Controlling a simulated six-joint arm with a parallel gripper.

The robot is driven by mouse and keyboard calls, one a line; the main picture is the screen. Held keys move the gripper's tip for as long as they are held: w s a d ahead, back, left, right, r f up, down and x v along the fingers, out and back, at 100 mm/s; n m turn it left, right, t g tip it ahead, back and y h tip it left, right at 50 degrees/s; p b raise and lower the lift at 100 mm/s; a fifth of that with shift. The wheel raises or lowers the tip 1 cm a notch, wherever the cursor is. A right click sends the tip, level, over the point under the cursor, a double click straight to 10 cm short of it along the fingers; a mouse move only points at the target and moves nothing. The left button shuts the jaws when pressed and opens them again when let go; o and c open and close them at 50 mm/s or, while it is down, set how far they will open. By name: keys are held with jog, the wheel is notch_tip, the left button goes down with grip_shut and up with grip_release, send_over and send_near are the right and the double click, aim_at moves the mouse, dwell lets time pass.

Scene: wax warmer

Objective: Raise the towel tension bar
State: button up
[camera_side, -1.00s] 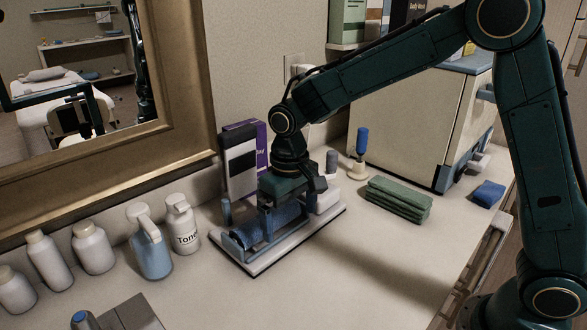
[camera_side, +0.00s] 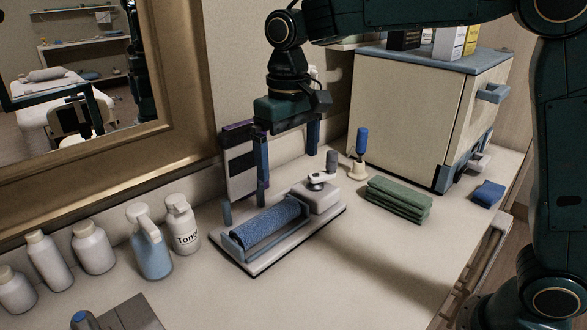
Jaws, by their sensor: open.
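A textured blue towel roll (camera_side: 268,222) lies in a low blue frame on a white base tray (camera_side: 262,268). A blue rail (camera_side: 276,243) of that frame runs along the front of the roll, low and about parallel to it. I cannot tell for certain which part is the tension bar. My gripper (camera_side: 288,175) hangs above and behind the roll, pointing down. Its two blue fingers are wide apart with nothing between them, clear of the roll and frame. The left finger stands in front of a dark-and-white box (camera_side: 241,170).
A white block with a knob (camera_side: 318,193) sits at the tray's right end. Pump and toner bottles (camera_side: 183,225) stand left. Folded green towels (camera_side: 398,198), a blue-handled tool (camera_side: 361,148) and a beige cabinet (camera_side: 405,110) are right.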

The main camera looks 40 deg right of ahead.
jog(key=s+d+r+t, duration=0.3)
jog(key=s+d, duration=0.4)
jog(key=s, duration=0.5)
jog(key=shift+s+d+r, duration=0.3)
jog(key=shift+s+d, duration=0.1)
jog(key=shift+s, duration=0.15)
dwell(0.5)
jog(key=s+d+f+t, duration=0.1)
jog(key=s+f, duration=0.1)
jog(key=s, duration=0.3)
jog(key=s+d+f+t, duration=0.1)
jog(key=s+d+f, duration=0.1)
jog(key=s, duration=0.3)
jog(key=shift+s+d+t, duration=0.3)
jog(key=shift+s, duration=0.1)
